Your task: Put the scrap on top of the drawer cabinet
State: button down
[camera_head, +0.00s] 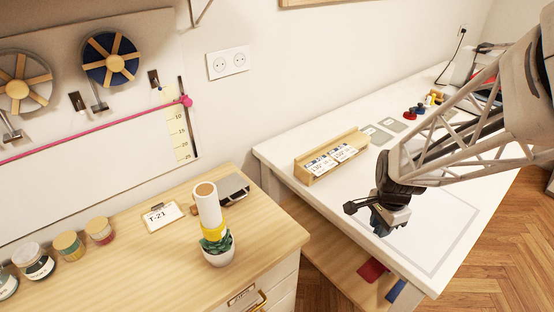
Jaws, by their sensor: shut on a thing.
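My gripper (383,222) hangs over the white table at the right, fingers pointing down. It is shut on a small dark bluish piece at its tips, which looks like the scrap; its outline is hard to tell from the dark fingers. The drawer cabinet (130,270) stands at the lower left, with a light wood top and a drawer front with a brass handle at its right end. The gripper is to the right of the cabinet, across a gap.
On the cabinet top stand a potted plant (217,248), a white roll (207,208) with a yellow band, a T-21 card (162,216), a dark box (233,188) and several jars. A wooden card holder (331,158) is on the white table (290,147). The cabinet's front middle is clear.

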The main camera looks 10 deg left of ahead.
jog(key=s+a+n, duration=0.3)
jog(key=s+a, duration=0.2)
jog(key=a, duration=0.5)
jog(key=s+a+f+n, duration=0.1)
jog(key=s+a+n, duration=0.3)
jog(key=a, duration=0.6)
jog(key=shift+s+a, duration=0.4)
jog(key=shift+s, duration=0.85)
jog(key=shift+f+m, duration=0.1)
jog(key=shift+m, duration=0.5)
send_over(273, 230)
jog(key=shift+f, duration=0.75)
jog(key=shift+f, duration=0.1)
jog(key=shift+f, duration=1.65)
